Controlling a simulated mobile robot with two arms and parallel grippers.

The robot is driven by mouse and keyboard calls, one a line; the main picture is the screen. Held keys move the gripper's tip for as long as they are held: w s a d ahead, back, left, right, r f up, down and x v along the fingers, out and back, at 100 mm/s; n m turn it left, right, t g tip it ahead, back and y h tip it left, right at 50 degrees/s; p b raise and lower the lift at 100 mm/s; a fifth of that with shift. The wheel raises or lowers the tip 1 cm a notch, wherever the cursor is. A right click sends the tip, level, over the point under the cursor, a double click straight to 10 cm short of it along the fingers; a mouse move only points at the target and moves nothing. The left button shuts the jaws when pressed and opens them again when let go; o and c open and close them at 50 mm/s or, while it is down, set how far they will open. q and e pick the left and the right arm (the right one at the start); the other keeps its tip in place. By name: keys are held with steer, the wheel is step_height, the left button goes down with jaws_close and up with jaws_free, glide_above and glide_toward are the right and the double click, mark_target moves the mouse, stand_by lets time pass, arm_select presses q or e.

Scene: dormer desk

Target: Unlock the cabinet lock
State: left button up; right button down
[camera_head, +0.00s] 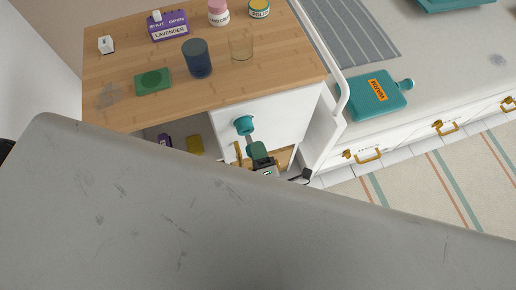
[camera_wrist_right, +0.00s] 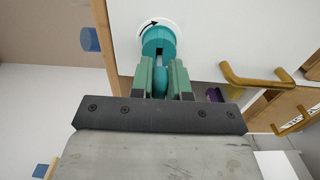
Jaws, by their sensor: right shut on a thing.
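The teal round lock (camera_head: 243,124) sits on the white cabinet door (camera_head: 280,122) under the wooden top. It also shows in the right wrist view (camera_wrist_right: 158,42), with a curved black arrow on a white disc behind it. My right gripper (camera_head: 257,153) is just in front of the lock. In the right wrist view its green fingers (camera_wrist_right: 161,75) are shut on a teal key (camera_wrist_right: 160,84). The key lines up with the dark slot at the lock's lower edge. I cannot tell how deep its tip sits. My left gripper is out of view.
A brass handle (camera_wrist_right: 250,79) is right of the lock in the wrist view. On the wooden top (camera_head: 110,75) stand a dark blue cup (camera_head: 197,58), a clear glass (camera_head: 241,47) and a purple box (camera_head: 168,27). A teal bottle (camera_head: 378,95) lies on the right counter.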

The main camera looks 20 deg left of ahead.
stand_by(0.8)
steer(key=shift+x, duration=1.85)
steer(key=c, duration=1)
jaws_free()
steer(key=v, duration=1)
steer(key=shift+s+d, duration=0.2)
steer(key=shift+s, duration=0.15)
